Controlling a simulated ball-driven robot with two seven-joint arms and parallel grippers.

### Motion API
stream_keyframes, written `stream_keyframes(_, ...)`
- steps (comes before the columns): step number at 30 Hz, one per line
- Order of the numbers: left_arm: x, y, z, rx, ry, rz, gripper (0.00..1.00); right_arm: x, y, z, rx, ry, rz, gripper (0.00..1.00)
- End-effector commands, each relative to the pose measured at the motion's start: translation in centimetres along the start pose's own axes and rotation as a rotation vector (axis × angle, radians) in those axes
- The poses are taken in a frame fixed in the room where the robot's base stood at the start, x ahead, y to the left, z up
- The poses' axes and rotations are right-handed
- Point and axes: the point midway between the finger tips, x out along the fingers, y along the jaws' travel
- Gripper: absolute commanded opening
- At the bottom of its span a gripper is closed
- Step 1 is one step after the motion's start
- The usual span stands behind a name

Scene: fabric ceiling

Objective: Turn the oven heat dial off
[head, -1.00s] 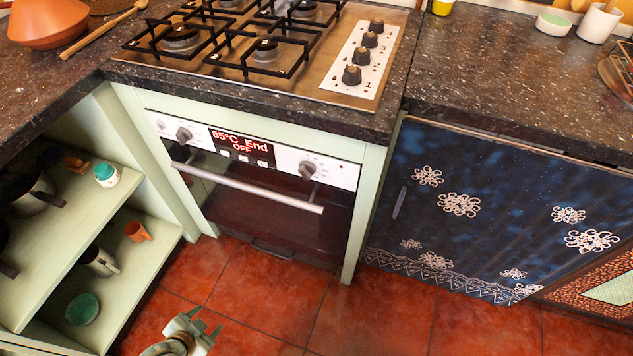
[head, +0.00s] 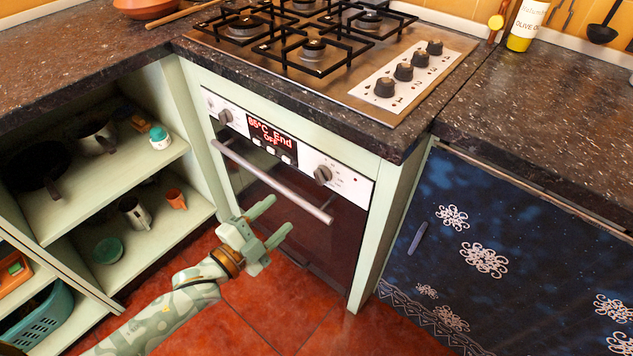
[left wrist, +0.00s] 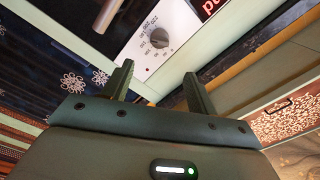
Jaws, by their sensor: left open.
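The oven (head: 335,234) is built in under the hob, with a white control panel. Its display (head: 271,139) shows red text reading about 85°C, End and OFF. A grey dial (head: 323,175) sits on the panel right of the display, and another dial (head: 225,117) sits left of it. In the left wrist view one dial (left wrist: 159,38) with markings around it shows beyond the fingers. My left gripper (head: 270,221) is open and empty, in front of the oven door, below the panel and apart from it. It also shows in the left wrist view (left wrist: 160,85). My right gripper is out of view.
A metal handle bar (head: 270,182) sticks out across the oven door below the dials. The dark countertop (head: 395,140) overhangs above the panel. Open shelves (head: 150,222) with cookware stand at left; a blue curtain (head: 500,250) hangs at right.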

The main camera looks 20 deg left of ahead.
Motion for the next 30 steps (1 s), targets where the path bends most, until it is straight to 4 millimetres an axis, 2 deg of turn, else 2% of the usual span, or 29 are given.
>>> stream_keyframes(3,3.1,0.5,0.3,-0.001,0.001,0.000,0.58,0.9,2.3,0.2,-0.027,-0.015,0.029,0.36)
stream_keyframes(9,8.2,0.6,0.4,-0.002,-0.001,0.003,0.58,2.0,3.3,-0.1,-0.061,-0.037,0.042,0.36)
stream_keyframes(15,11.9,0.5,0.3,-0.004,-0.001,0.003,0.58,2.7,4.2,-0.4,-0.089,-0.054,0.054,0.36)
stream_keyframes(21,13.3,0.3,0.1,-0.002,-0.001,0.004,0.58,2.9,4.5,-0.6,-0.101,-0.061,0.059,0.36)
stream_keyframes(29,13.5,0.1,0.1,-0.002,-0.001,0.003,0.58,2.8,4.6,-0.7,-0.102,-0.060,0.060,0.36)
stream_keyframes(30,13.4,0.1,0.1,-0.002,-0.001,0.003,0.50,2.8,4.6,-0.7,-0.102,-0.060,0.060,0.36)
